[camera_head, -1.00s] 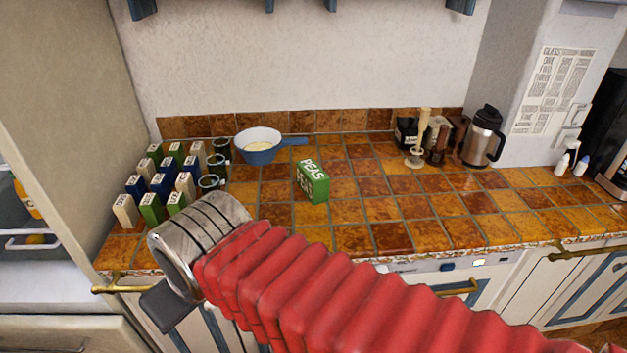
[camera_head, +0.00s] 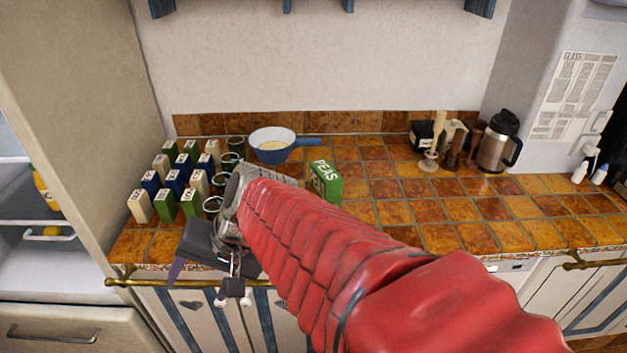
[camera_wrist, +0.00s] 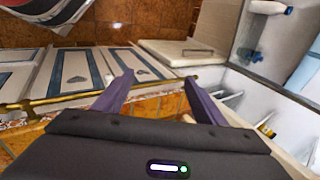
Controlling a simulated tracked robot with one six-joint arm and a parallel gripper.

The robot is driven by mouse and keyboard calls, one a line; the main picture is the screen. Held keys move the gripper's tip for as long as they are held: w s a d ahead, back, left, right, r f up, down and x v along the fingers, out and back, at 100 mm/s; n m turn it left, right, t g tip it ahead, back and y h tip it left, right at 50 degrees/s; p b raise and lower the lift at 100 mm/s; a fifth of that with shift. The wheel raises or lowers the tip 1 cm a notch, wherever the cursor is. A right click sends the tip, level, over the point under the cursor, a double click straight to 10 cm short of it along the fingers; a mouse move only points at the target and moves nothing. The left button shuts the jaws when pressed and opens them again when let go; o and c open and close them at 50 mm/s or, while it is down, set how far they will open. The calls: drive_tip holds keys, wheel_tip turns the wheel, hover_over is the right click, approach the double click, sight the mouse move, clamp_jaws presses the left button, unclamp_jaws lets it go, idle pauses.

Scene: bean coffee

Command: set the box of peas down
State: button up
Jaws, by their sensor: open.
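The green box of peas (camera_head: 325,178) stands upright on the tiled counter (camera_head: 465,212), right of the blue pan. My red arm hides its lower left part. My gripper (camera_head: 205,285) is in front of the counter's front edge, to the left of the box and apart from it. In the wrist view my gripper (camera_wrist: 158,92) shows two dark fingers spread apart with nothing between them. The box is not in the wrist view.
A blue pan (camera_head: 270,150) sits near the back wall. Several small cartons and jars crowd the left of the counter. A steel jug (camera_head: 496,145) stands at the right. A brass rail (camera_head: 150,284) runs along the front. An open fridge (camera_head: 45,250) is at far left.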

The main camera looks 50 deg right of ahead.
drive_tip(key=w+d+m+t, duration=0.3)
drive_tip(key=w+d+m, duration=0.2)
drive_tip(key=d+m, duration=0.25)
drive_tip(key=m+t+h, duration=0.4)
drive_tip(key=m+h, duration=0.5)
drive_tip(key=m, duration=1.5)
approach(330, 175)
drive_tip(key=shift+s+a, duration=0.15)
drive_tip(key=shift+s, duration=0.15)
drive_tip(key=shift+x, duration=4.35)
drive_tip(key=shift+r, duration=0.1)
